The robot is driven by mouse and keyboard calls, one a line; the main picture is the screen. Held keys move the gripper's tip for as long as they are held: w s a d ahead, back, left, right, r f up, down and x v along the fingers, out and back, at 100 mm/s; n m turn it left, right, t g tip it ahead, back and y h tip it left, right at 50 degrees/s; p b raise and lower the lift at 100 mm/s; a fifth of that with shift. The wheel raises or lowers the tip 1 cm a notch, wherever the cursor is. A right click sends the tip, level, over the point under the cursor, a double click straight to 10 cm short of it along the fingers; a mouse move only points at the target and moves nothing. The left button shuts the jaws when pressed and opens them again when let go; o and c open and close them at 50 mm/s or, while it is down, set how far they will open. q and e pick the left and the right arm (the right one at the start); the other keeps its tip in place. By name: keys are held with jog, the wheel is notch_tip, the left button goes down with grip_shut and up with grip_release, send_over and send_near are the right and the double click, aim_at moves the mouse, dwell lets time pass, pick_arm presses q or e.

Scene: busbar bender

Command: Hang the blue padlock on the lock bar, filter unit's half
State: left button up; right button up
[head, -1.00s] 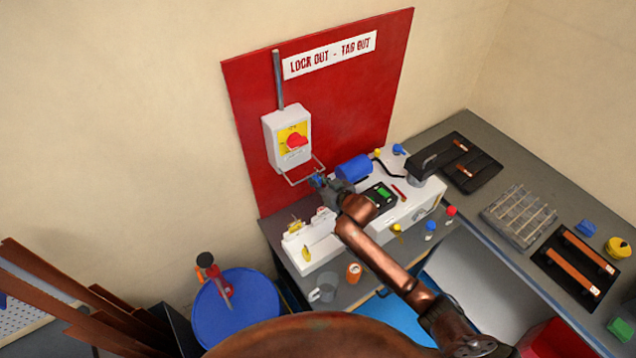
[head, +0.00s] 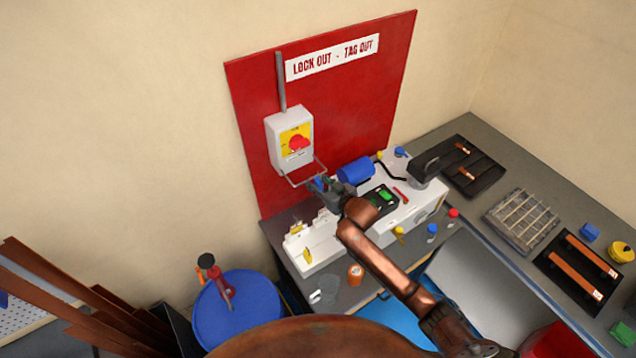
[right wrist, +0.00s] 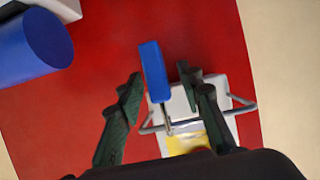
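The blue padlock (head: 320,183) is at the front of the wire lock bar (head: 297,182), below the white switch box (head: 291,140). In the right wrist view the padlock (right wrist: 153,72) has its shackle at the lock bar (right wrist: 236,108), on the side towards the blue cylinder (right wrist: 33,42), and its body extends away from the switch box. Whether the shackle is fully around the bar is hard to tell. My right gripper (right wrist: 158,87) is open, its fingers on either side of the padlock with gaps showing. My left gripper is out of view.
A blue cylinder (head: 355,171) and a white machine (head: 407,207) stand close to the right of my right gripper. The red lockout board (head: 346,105) is right behind the bar. An orange can (head: 355,274) stands on the grey bench below.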

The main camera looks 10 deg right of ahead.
jog(key=shift+s+d, duration=0.1)
jog(key=shift+s, duration=0.1)
jog(key=v, duration=1.1)
jog(key=shift+s+d, duration=0.15)
jog(key=shift+s, duration=0.15)
jog(key=shift+r, duration=0.1)
